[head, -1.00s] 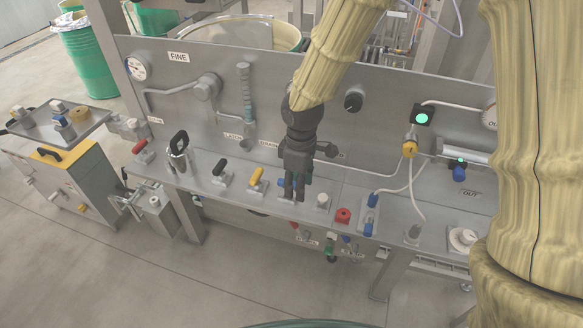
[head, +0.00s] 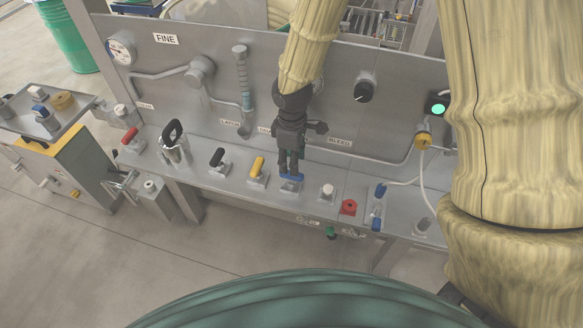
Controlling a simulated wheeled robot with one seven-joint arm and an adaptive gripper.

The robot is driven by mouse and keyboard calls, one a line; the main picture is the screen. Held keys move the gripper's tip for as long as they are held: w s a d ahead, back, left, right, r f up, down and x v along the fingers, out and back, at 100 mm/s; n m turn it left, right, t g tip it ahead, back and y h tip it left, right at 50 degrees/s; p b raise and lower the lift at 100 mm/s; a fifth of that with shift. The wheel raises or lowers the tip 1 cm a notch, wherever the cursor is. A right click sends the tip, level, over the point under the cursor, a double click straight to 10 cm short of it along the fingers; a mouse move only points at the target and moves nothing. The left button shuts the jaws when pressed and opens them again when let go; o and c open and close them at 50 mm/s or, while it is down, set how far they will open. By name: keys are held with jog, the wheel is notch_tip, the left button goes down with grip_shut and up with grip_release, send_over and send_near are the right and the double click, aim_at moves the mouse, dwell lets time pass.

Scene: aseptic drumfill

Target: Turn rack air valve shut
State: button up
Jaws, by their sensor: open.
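A row of small valves stands on the steel shelf of the rack. From the left there are a red lever (head: 130,140), a black lever (head: 217,157), a yellow lever (head: 258,168) and a blue handle (head: 291,178). No readable label marks any of them as the rack air valve. My gripper (head: 290,170) is open and points down, with its fingertips at the blue handle. The fingers hide part of that handle, so its angle is unclear. I cannot tell whether they touch it.
A white knob (head: 328,191), a red button (head: 349,207) and a blue fitting (head: 378,205) with a hose stand right of my gripper. A back panel (head: 180,110) with pipes and a black knob (head: 364,89) rises behind. A green rounded rim (head: 300,300) fills the bottom foreground.

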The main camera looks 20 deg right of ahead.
aim_at(292, 177)
jog(key=shift+s+a+f, duration=0.1)
jog(key=shift+s+f, duration=0.1)
jog(key=shift+f, duration=0.6)
jog(key=shift+f+p, duration=0.75)
jog(key=shift+f, duration=1.05)
jog(key=shift+w, duration=0.1)
grip_shut()
